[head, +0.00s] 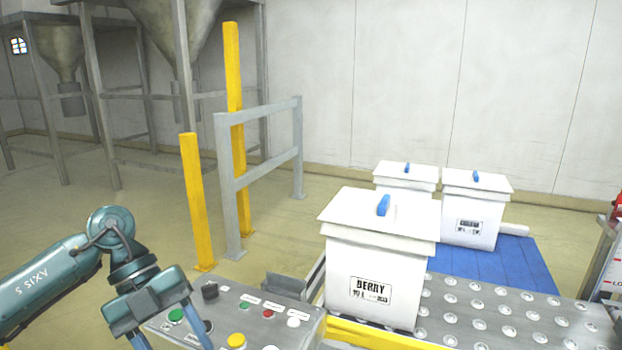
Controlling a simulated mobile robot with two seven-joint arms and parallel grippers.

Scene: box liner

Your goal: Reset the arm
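My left arm comes in from the left edge, with its dark teal wrist bent downward. My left gripper (168,335) hangs at the bottom left, in front of the left end of the control panel. The fingertips are cut off by the bottom edge of the head view. My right arm and gripper are not in view.
The control panel (260,328) has coloured buttons and a dark knob. A white lidded box (345,265) labelled BERRY stands on the roller-ball table (505,318). Two more white boxes (472,215) (390,178) stand behind, near a blue surface (495,262). Yellow posts (195,205) and a grey rail (230,190) stand left.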

